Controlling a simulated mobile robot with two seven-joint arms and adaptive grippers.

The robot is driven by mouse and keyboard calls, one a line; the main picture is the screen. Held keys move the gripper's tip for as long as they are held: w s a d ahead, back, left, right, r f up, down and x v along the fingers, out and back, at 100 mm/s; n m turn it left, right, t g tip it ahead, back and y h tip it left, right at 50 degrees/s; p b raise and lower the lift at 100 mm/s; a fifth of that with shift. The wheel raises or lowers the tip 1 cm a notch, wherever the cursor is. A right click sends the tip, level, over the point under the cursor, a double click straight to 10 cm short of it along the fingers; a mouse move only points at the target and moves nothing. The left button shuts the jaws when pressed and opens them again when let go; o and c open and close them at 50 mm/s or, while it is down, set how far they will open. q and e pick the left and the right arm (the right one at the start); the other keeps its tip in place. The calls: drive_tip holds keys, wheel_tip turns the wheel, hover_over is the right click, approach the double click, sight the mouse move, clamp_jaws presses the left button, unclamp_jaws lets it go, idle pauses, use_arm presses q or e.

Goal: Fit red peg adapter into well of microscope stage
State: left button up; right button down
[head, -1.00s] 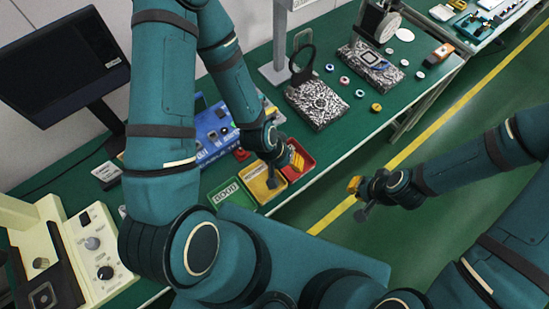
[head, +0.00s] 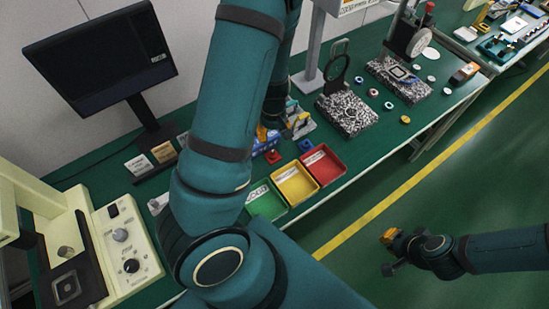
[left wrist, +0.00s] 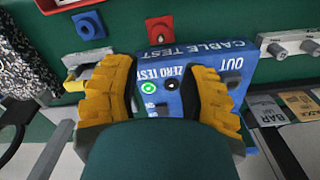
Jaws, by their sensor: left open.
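The red peg adapter (head: 272,157), a small red square block with a round peg, lies on the green bench behind the trays. It also shows at the top middle of the left wrist view (left wrist: 161,29). My left gripper (left wrist: 165,90) is open and empty, its yellow fingers spread over the blue cable tester, with the red adapter beyond the fingertips. In the head view my arm mostly hides this gripper. The microscope stage (head: 85,268) is a dark block at the lower left, with a square well (head: 66,287). My right gripper (head: 388,238) is over the floor, its finger gap unclear.
A blue adapter (head: 305,145) lies right of the red one. Green (head: 266,201), yellow (head: 294,184) and red (head: 323,166) trays line the front edge. The cable tester (left wrist: 190,75) is under my left gripper. A monitor (head: 105,58) stands behind.

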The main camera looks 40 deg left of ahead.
use_arm(q)
drive_tip(key=b, duration=0.2)
hover_over(273, 154)
wheel_tip(273, 154, down, 6)
drive_tip(key=shift+w+a+f, duration=0.1)
drive_tip(key=shift+w+f, duration=0.05)
drive_tip(key=shift+f, duration=0.1)
drive_tip(key=shift+a+f+b, duration=0.1)
drive_tip(key=shift+f+b, duration=0.8)
drive_tip(key=shift+f, duration=2.1)
clamp_jaws()
